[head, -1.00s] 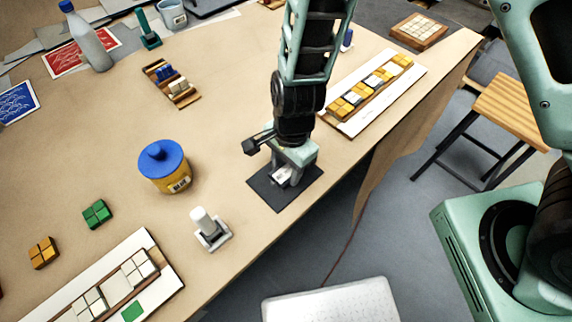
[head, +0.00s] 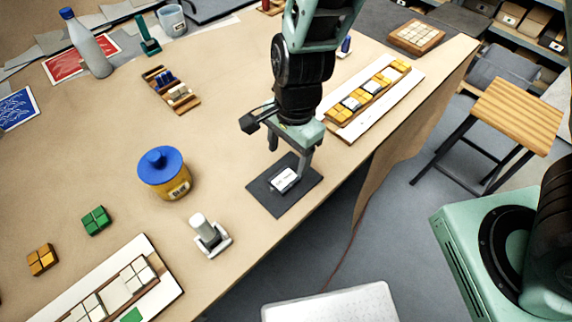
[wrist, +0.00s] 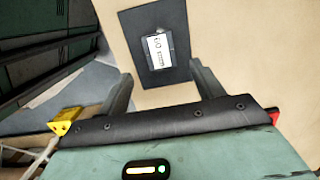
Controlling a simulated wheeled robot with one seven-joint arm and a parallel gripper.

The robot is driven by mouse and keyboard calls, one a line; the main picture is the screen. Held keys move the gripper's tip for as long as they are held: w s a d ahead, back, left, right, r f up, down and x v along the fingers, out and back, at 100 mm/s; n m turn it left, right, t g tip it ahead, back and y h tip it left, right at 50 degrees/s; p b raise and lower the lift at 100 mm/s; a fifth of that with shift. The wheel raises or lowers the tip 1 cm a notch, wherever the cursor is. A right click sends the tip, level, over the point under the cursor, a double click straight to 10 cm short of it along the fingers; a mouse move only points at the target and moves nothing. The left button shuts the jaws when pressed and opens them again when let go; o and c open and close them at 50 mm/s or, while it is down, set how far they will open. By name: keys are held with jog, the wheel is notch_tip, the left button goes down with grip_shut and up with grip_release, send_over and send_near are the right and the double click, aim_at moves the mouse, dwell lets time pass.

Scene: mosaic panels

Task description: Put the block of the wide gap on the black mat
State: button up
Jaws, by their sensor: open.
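The black mat (head: 262,200) lies flat near the table's front edge. A small white piece (head: 284,180) with dark marks rests on it; I cannot tell whether it is a block or a label. In the wrist view the piece (wrist: 158,51) lies near the middle of the mat (wrist: 135,27), with printed characters I cannot read surely. My gripper (head: 288,163) is open and empty just above the mat, fingers pointing down. In the wrist view its fingers (wrist: 160,82) are spread wide, with the piece beyond them.
A white-tile panel (head: 152,262) lies at lower left, a yellow-and-white one (head: 405,85) behind my arm. Green (head: 96,221) and orange (head: 42,260) blocks, a blue-lidded jar (head: 164,174) and a white-topped stand (head: 208,236) are on the left.

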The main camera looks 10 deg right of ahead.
jog(key=s+d+r+n, duration=0.3)
jog(key=s+r+n, duration=0.3)
jog(key=r+n, duration=0.2)
jog(key=s+d+r+n, duration=0.4)
jog(key=s+r+n, duration=0.2)
jog(key=n, duration=0.5)
notch_tip(320, 180, up, 2)
jog(key=shift+d+t+h, duration=0.15)
jog(key=shift+t+h, duration=0.15)
jog(key=shift+t, duration=0.1)
jog(key=shift+w+f+b, duration=0.1)
jog(key=shift+f+b, duration=0.2)
jog(key=shift+f, duration=0.1)
